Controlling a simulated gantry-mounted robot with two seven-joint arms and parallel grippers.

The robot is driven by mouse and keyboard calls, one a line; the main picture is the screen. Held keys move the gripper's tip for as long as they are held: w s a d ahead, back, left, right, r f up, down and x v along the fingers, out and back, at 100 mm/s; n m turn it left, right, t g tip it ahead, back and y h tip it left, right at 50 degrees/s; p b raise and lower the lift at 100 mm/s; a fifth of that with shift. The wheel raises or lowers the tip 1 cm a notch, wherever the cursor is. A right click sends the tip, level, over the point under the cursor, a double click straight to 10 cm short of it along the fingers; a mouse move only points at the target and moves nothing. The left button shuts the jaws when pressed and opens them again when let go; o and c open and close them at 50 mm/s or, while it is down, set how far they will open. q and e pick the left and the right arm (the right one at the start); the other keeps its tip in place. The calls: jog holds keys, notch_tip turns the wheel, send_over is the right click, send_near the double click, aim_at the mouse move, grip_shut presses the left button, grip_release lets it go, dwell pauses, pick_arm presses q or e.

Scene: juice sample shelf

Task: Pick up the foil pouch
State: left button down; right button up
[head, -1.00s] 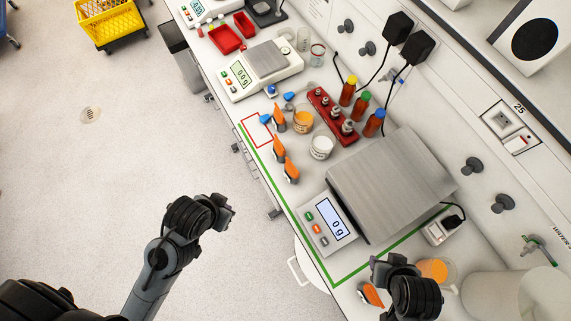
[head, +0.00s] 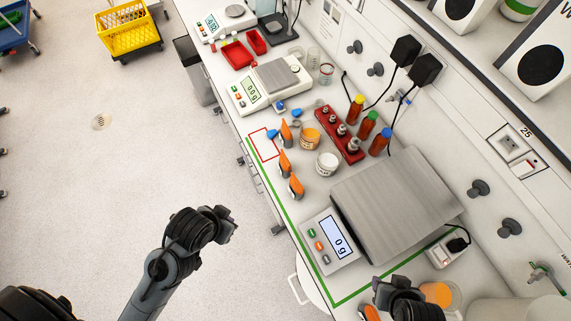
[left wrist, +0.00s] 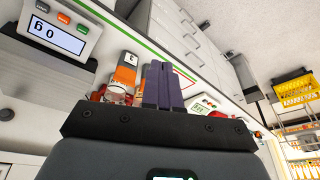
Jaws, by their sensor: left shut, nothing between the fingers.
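Several orange-and-grey pouches stand on the bench in the head view. Three are in a row left of the steel scale: a far one (head: 286,131), a middle one (head: 285,162) and a near one (head: 296,187). Another (head: 371,313) is partly cut off at the bottom edge, beside my right gripper (head: 385,290). My left gripper (head: 232,226) is shut and empty over the floor, left of the bench and apart from the pouches. In the left wrist view its dark fingers (left wrist: 163,85) are together, with an orange-and-white pouch marked 3 (left wrist: 126,72) beyond them. My right gripper's fingers are unclear.
A large steel-topped scale (head: 395,205) fills the near bench. Behind the pouches are an orange jar (head: 310,138), a white tub (head: 327,164) and a red rack (head: 340,135) with bottles (head: 368,125). Open floor (head: 110,200) lies left. A beaker (head: 440,294) stands near my right gripper.

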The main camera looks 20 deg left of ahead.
pick_arm(q)
jog(key=shift+d, duration=0.15)
grip_release()
jog(key=shift+a, duration=0.2)
dwell(0.5)
jog(key=shift+d, duration=0.1)
